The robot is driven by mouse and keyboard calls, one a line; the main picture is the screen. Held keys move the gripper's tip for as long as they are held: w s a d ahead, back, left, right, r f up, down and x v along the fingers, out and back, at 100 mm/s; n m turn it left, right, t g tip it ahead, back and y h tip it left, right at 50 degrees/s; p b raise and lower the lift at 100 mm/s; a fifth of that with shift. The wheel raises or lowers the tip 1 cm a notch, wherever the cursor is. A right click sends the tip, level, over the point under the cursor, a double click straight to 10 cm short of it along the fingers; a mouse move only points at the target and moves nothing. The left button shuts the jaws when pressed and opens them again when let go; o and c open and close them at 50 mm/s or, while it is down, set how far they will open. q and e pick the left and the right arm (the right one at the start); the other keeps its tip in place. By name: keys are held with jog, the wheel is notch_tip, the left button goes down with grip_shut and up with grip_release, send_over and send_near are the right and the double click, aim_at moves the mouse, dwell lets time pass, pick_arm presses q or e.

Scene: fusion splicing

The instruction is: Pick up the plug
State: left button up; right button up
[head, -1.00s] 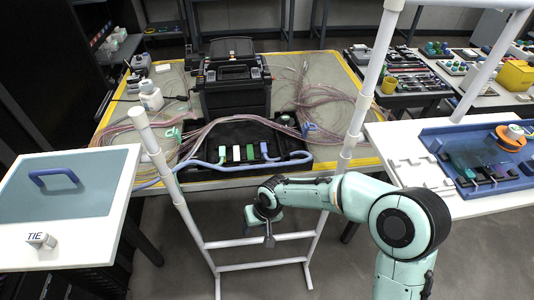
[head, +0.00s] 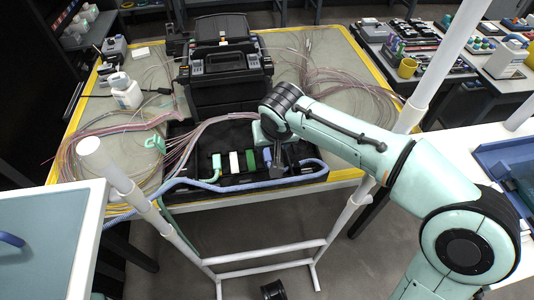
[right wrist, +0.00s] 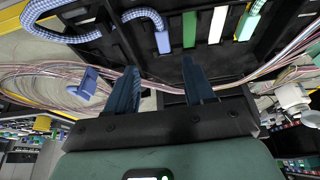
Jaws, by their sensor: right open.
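Several plugs stand in a row in the black tray (head: 190,131) on the bench. From left to right in the head view they are a green plug (head: 216,162) on a hose, a white one (head: 234,161), a green one (head: 250,160) and a blue one (head: 267,156) on the braided blue hose. My right gripper (head: 279,163) is over the right end of the row, close to the blue plug. In the right wrist view my right gripper (right wrist: 161,72) is open and empty, and the blue plug (right wrist: 163,42) lies beyond its fingertips. Which plug is meant is not shown. My left gripper is out of view.
A black splicing machine (head: 222,70) stands behind the tray. Loose fibre bundles (head: 115,150) lie at both sides. The braided blue hose (head: 240,187) runs along the tray's front. White frame posts (head: 125,190) rise in front of the bench.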

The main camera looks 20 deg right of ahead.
aim_at(267, 154)
jog(key=x, duration=0.3)
jog(key=b+x, duration=0.1)
jog(key=x, duration=0.2)
jog(key=b+x, duration=0.1)
jog(key=x, duration=0.3)
jog(key=shift+w+a, duration=0.25)
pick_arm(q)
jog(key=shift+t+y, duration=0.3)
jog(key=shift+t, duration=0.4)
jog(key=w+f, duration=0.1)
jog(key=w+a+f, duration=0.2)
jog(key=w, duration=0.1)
pick_arm(e)
grip_shut()
